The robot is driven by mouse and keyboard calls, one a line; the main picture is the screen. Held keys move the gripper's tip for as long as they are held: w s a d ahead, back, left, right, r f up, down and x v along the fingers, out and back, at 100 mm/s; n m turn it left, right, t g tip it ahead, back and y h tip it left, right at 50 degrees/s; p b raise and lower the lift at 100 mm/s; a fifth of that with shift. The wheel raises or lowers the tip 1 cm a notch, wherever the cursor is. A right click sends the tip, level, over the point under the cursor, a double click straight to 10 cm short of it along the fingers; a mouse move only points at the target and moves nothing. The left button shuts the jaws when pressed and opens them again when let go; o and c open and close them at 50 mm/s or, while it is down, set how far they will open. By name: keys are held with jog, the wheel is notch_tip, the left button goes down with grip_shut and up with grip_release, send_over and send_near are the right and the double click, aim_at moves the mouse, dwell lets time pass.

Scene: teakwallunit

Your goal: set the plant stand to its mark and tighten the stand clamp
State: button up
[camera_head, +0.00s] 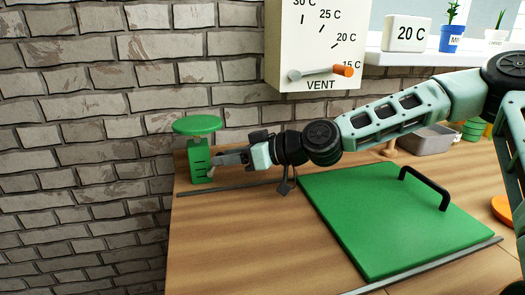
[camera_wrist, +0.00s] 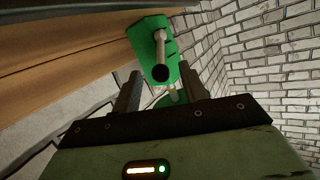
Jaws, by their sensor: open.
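The green plant stand (camera_head: 199,163) stands upright at the far left corner of the wooden worktop, with a round green top plate. Dark marks show on its front, too small to read. My gripper (camera_head: 220,159) reaches it from the right, level with the body below the plate. In the wrist view the green body (camera_wrist: 148,42) lies just beyond the open fingers (camera_wrist: 160,85). A pale clamp lever (camera_wrist: 160,46) with a black knob (camera_wrist: 160,73) projects from the stand toward the gap between the fingers. I cannot tell whether the fingers touch it.
A green panel (camera_head: 385,225) with a black handle (camera_head: 425,187) covers the middle of the worktop (camera_head: 240,245). A brick wall stands behind and left. A vent dial (camera_head: 318,45) hangs above my arm. A grey tray (camera_head: 425,141) sits at the back right.

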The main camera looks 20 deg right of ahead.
jog(key=p+v, duration=0.1)
jog(key=v, duration=1.5)
jog(key=shift+d+p, duration=0.3)
jog(key=shift+s, duration=0.15)
